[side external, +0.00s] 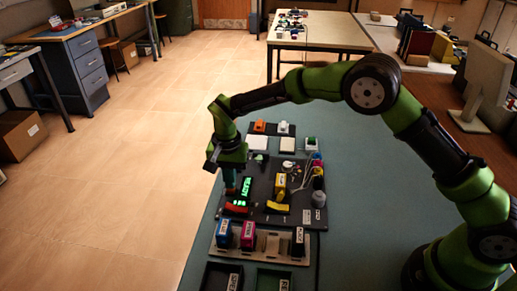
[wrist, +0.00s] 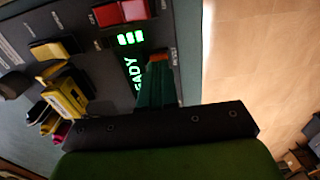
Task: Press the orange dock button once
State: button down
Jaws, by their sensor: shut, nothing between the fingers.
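A dark control panel (side external: 262,206) lies on the teal bench, with a green lit READY display (side external: 246,190). My gripper (side external: 230,186) points down over the panel's left edge, beside the display. In the wrist view my gripper (wrist: 156,75) has its green fingers together with nothing between them. A small orange-red button (wrist: 158,57) shows just past the fingertips and is partly hidden by them. Its label is too small to read. I cannot tell whether the fingertips touch it. Another orange piece (side external: 259,127) stands at the back of the bench.
A yellow block (side external: 280,184) stands mid-panel. A rack with blue, magenta and black blocks (side external: 248,235) and dark bins (side external: 222,275) are in front. Open floor lies left.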

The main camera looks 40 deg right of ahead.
jog(key=shift+f, duration=0.65)
jog(key=shift+r, duration=3.55)
jog(key=shift+d, duration=0.1)
